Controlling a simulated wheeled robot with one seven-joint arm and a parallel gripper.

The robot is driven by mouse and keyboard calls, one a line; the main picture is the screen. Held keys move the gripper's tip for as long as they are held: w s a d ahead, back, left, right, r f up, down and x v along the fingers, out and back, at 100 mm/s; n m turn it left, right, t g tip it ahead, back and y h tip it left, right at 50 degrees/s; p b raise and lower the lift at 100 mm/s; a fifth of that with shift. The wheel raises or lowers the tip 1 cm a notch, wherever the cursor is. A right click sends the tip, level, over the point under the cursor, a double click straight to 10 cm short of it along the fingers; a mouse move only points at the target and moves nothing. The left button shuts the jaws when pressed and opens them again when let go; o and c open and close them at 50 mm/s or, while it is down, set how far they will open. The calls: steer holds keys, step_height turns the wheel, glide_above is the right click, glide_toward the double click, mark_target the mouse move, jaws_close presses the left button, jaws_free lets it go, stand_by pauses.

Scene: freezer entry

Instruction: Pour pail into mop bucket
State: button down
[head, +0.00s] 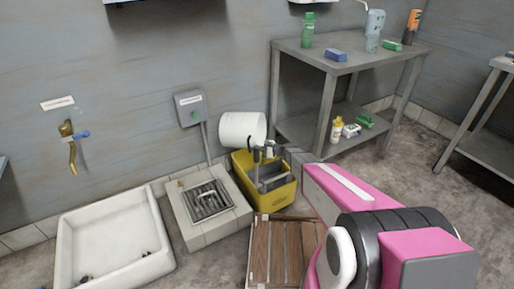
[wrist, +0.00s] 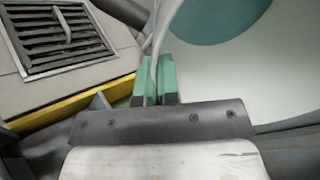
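The white pail (head: 240,130) is tipped over onto its side in the air, above the back left part of the yellow mop bucket (head: 283,194). My gripper (head: 263,152) is beside the pail and over the mop bucket. In the wrist view, the green finger pads of my gripper (wrist: 155,75) are closed on a thin pale curved strip of the pail (wrist: 285,75). A teal round area shows inside the pail's outline; I cannot tell whether it is liquid or the bottom. The yellow edge of the mop bucket (wrist: 75,106) shows below the drain. No stream is visible.
A floor drain (head: 209,201) on a raised tiled block and a white basin (head: 112,240) are left of the mop bucket. A wooden slatted platform (head: 284,250) is in front. A grey metal table (head: 350,60) with bottles stands behind right. A wall box (head: 191,108) is close behind.

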steer(key=shift+s+d+f+t+y, duration=0.15)
steer(key=shift+d+f+y, duration=0.15)
steer(key=shift+y, duration=0.55)
steer(key=shift+w+d+f+t+y, duration=0.1)
steer(key=shift+d+f+t+y, duration=0.2)
steer(key=shift+y, duration=0.5)
steer(key=shift+s+d+f+t+y, duration=0.15)
steer(key=shift+f+y, duration=0.25)
steer(key=shift+y, duration=0.45)
stand_by(0.7)
